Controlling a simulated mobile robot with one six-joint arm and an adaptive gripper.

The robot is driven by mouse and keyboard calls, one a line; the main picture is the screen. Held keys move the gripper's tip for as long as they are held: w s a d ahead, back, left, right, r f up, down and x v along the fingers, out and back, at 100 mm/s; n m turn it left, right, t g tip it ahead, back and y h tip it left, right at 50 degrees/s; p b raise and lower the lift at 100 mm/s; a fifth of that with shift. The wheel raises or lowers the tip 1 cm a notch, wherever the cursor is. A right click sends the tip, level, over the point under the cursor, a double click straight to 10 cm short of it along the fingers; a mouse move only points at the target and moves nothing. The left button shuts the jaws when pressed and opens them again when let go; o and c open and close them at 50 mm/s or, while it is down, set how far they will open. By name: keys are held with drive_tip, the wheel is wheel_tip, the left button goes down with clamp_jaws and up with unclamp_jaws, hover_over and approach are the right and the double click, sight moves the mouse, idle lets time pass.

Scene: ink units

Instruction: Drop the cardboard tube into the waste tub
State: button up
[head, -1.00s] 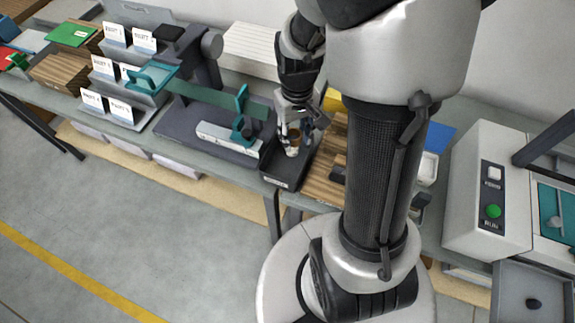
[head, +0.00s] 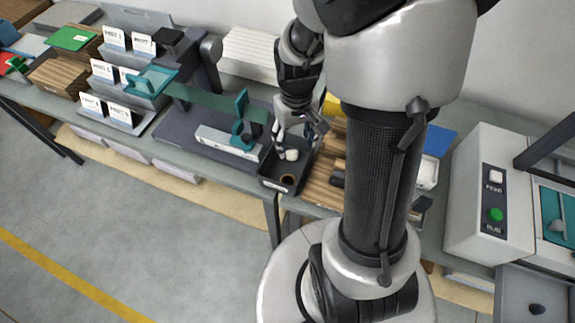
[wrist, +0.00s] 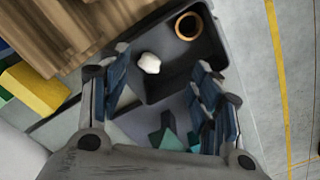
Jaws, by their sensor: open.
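The cardboard tube (head: 288,179) is a short brown ring inside the dark waste tub (head: 272,184), at its front end. In the wrist view the tube (wrist: 188,26) shows its round opening, in the far right corner of the tub (wrist: 172,82). A white crumpled piece (wrist: 149,63) lies in the tub apart from the tube; it also shows in the head view (head: 292,155). My gripper (head: 294,140) is open and empty over the rear part of the tub. Its spread fingers (wrist: 160,75) show in the wrist view.
A wooden slatted board (head: 325,175) lies right of the tub. A dark fixture with a white block (head: 228,143) and teal parts stands left of it. A yellow block (wrist: 35,88) is nearby. A white machine (head: 487,190) stands at the far right.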

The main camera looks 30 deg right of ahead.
wheel_tip(320, 180, up, 12)
idle(0.5)
drive_tip(key=s+a+r+n+t, duration=0.1)
drive_tip(key=s+a+r+t, duration=0.3)
drive_tip(key=s+a, duration=0.6)
wheel_tip(320, 180, up, 3)
drive_tip(key=s, duration=0.2)
drive_tip(key=shift+s+a+f+t, duration=0.15)
drive_tip(key=shift+s+a+t, duration=0.15)
